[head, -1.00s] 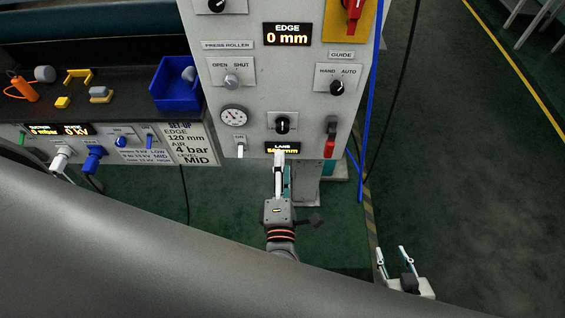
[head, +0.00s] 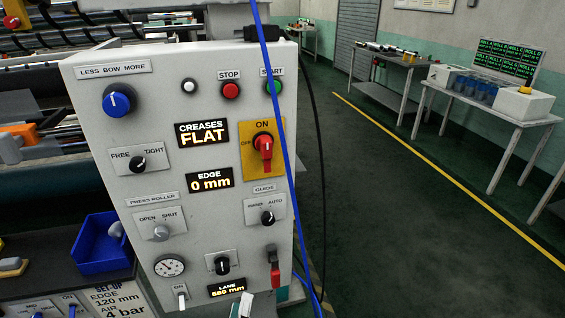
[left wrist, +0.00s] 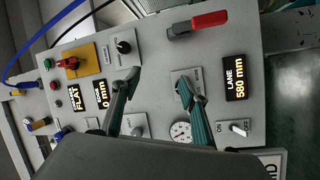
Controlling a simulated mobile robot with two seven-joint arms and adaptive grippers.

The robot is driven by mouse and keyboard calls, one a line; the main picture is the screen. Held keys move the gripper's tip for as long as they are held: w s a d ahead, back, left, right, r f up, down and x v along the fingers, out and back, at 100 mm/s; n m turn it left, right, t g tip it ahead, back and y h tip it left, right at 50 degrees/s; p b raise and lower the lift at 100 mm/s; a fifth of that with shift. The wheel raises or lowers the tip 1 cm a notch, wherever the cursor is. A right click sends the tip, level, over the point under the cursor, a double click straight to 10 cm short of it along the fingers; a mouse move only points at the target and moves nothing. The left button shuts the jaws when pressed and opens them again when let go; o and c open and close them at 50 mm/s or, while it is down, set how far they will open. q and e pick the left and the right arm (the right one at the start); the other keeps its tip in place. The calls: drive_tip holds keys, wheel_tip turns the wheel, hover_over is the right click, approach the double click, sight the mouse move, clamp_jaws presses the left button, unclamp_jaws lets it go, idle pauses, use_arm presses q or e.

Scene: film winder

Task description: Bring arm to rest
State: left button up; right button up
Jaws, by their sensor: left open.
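My left gripper (head: 245,304) shows only as a pale fingertip at the bottom edge of the head view, in front of the foot of the grey control panel (head: 110,170). In the left wrist view the gripper (left wrist: 160,84) has two green-grey fingers spread apart, with nothing between them. The panel (left wrist: 152,100) fills most of that view behind the fingers. The lane display (left wrist: 235,78) reads 580 mm and a white toggle switch (left wrist: 240,130) sits beside it. My right gripper is in neither current view.
A red-handled lever (head: 274,266) sticks out of the panel's lower right. A blue cable (head: 283,150) hangs down the panel's right side. A blue bin (head: 100,245) stands left of the panel. Tables (head: 520,115) line the far wall; the green floor (head: 400,220) at right is clear.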

use_arm(q)
drive_tip(key=s+a+f+m+g, duration=0.4)
drive_tip(key=a+f+m, duration=0.2)
drive_tip(key=f+m, duration=0.2)
drive_tip(key=s+a+f+m+g, duration=0.4)
drive_tip(key=f+m, duration=0.3)
drive_tip(key=f, duration=0.2)
drive_tip(key=shift+s+a+m+g, duration=0.3)
drive_tip(key=shift+s+a+m, duration=0.1)
drive_tip(key=shift+s+a, duration=0.45)
drive_tip(key=shift+c, duration=0.4)
idle(2.0)
